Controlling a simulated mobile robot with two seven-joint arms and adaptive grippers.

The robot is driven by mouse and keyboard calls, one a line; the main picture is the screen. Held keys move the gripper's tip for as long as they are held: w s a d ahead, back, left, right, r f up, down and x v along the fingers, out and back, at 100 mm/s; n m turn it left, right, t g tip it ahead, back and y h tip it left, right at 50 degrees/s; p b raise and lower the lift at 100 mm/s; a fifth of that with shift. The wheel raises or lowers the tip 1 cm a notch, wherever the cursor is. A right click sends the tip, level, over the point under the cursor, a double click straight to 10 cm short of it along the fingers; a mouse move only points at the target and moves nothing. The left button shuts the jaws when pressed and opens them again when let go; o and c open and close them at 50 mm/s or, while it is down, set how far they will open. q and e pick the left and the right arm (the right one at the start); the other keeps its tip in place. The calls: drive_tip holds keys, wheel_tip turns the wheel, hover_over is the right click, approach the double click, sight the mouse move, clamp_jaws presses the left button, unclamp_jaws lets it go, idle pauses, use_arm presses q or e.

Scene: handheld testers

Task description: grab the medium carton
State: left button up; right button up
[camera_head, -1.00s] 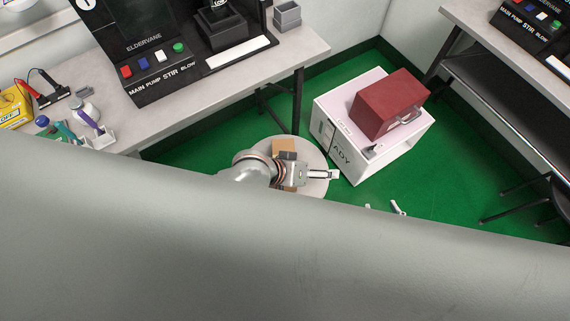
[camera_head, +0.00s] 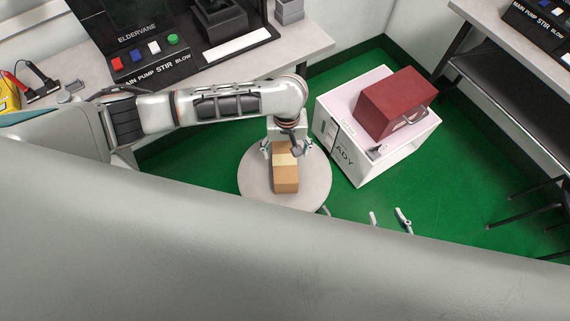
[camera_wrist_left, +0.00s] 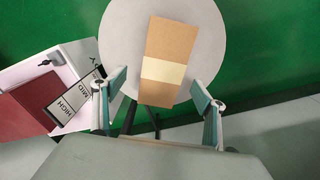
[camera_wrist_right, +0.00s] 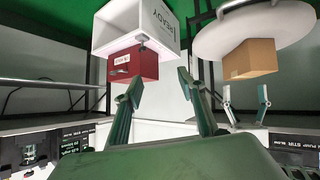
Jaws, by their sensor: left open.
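The medium carton (camera_head: 285,180) is a brown box with a pale tape band, lying on a round light-grey stool top (camera_head: 252,184). It also shows in the left wrist view (camera_wrist_left: 168,48) and the right wrist view (camera_wrist_right: 250,60). My left gripper (camera_head: 281,149) is open at the carton's far end in the head view. In the left wrist view its fingers (camera_wrist_left: 159,88) are spread to either side of the carton's near end, with gaps; contact is not visible. My right gripper (camera_head: 388,215) is open and empty, right of the stool; its spread fingers show in the right wrist view (camera_wrist_right: 160,85).
A white box (camera_head: 342,150) with a dark red case (camera_head: 392,105) on top stands right of the stool on the green floor (camera_head: 450,190). A workbench (camera_head: 300,52) with a black tester panel is behind, and another bench (camera_head: 480,22) is at the right.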

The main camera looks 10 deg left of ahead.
sight(284, 159)
use_arm(q)
drive_tip(key=f, duration=0.1)
drive_tip(key=f+b, duration=0.1)
drive_tip(key=f, duration=0.1)
drive_tip(key=shift+s+f, duration=0.2)
drive_tip(key=shift+f, duration=0.05)
drive_tip(key=f+b, duration=0.1)
drive_tip(key=f, duration=0.1)
drive_tip(key=f+b, duration=0.1)
drive_tip(key=shift+s+a+f+b, duration=0.2)
drive_tip(key=shift+s+f+b, duration=0.05)
drive_tip(key=shift+f+b, duration=0.1)
drive_tip(key=shift+w+f, duration=0.1)
drive_tip(key=shift+w, duration=0.1)
drive_tip(key=c, duration=1.4)
use_arm(e)
wheel_tip(284, 159, down, 2)
drive_tip(key=shift+f, duration=0.1)
